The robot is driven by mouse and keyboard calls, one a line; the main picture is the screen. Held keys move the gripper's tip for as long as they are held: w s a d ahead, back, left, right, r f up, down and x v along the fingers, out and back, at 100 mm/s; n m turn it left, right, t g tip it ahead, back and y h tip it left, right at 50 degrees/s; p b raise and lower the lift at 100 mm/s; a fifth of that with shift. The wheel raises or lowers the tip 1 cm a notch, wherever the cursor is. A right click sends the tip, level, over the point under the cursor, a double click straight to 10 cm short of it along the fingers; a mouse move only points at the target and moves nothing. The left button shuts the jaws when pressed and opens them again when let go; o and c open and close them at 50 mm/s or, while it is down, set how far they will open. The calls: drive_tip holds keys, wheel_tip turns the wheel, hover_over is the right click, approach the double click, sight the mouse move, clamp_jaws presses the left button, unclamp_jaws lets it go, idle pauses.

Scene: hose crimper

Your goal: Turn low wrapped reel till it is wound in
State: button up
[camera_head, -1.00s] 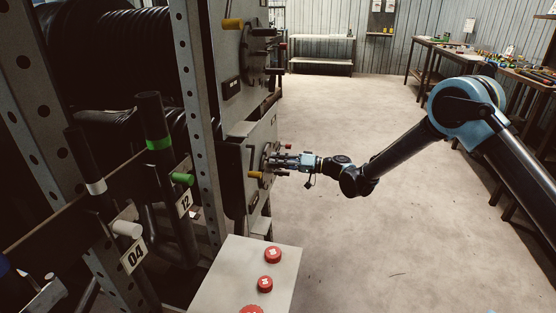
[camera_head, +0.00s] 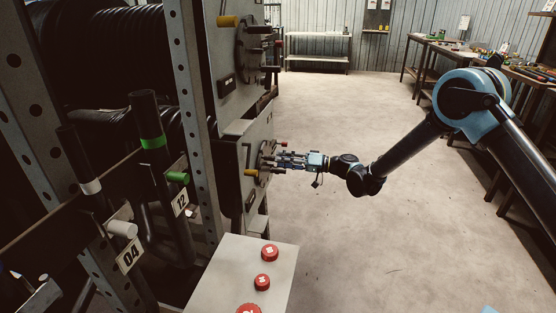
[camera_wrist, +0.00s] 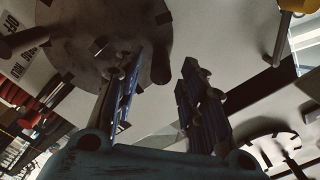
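The low reel's end panel (camera_head: 232,165) carries a round crank disc (camera_head: 264,158) with a yellow handle (camera_head: 251,172) and a red-tipped handle (camera_head: 284,144). Black wrapped material (camera_head: 110,125) shows behind the rack post, partly hidden. My gripper (camera_head: 280,160) points left at this disc, its fingers close to the disc face. In the wrist view, the dark disc (camera_wrist: 160,60) fills the upper left. My two blue fingers (camera_wrist: 155,95) stand apart there, with no handle clearly held between them. Whether the left finger touches the disc's hardware I cannot tell.
An upper reel panel (camera_head: 228,60) with its own crank and yellow handle is above. A box with red buttons (camera_head: 232,262) stands in front. Rack posts (camera_head: 192,110) and tagged tubes stand left. Workbenches (camera_head: 500,65) line the right. The floor between is clear.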

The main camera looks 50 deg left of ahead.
drive_tip(key=v, duration=0.8)
drive_tip(key=shift+s, duration=0.1)
idle(0.3)
